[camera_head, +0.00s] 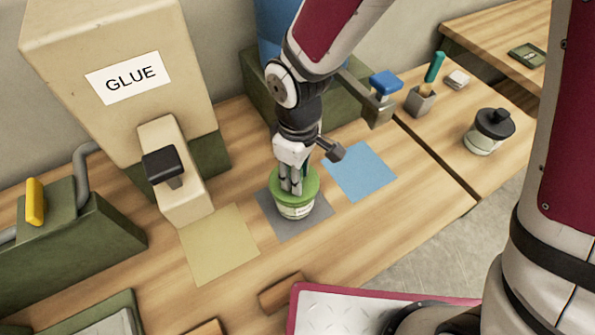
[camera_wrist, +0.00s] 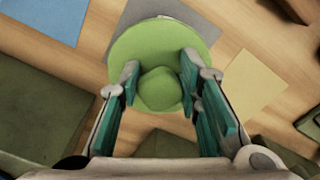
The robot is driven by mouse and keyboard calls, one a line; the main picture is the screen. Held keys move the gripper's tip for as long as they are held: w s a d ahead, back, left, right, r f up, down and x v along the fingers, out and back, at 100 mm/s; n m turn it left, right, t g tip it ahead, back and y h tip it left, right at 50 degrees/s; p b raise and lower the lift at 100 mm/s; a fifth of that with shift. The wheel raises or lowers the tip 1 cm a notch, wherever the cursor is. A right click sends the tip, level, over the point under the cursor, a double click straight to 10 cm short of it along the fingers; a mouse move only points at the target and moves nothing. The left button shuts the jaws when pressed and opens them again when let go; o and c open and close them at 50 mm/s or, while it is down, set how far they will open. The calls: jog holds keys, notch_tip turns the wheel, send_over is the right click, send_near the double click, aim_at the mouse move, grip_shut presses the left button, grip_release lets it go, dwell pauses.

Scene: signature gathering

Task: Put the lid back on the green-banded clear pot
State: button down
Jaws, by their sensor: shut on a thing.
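The clear pot (camera_head: 297,209) with a pale label stands on the grey mat (camera_head: 268,212) in the head view. The round green lid (camera_head: 309,180) is directly above its mouth; whether it is fully seated or slightly raised I cannot tell. My gripper (camera_head: 292,188) points down at the lid from above. In the wrist view the lid (camera_wrist: 130,45) fills the upper middle, with its green knob (camera_wrist: 160,90) between the fingertips of my gripper (camera_wrist: 160,82), which is shut on that knob. The lid hides the pot in the wrist view.
A yellow mat (camera_head: 220,246) and a blue mat (camera_head: 358,171) flank the grey one. The GLUE dispenser (camera_head: 118,90) stands left. A black-lidded jar (camera_head: 484,142) and a pen holder (camera_head: 419,102) stand right. A red-edged tray (camera_head: 350,308) is in front.

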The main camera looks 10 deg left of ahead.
dwell(0.3)
jog(key=c, duration=1.1)
grip_release()
jog(key=shift+o, duration=0.3)
jog(key=o, duration=0.4)
jog(key=shift+o, duration=0.2)
jog(key=shift+r+p, duration=1.3)
jog(key=shift+r, duration=0.95)
jog(key=shift+r+p, duration=0.55)
jog(key=shift+r, duration=0.7)
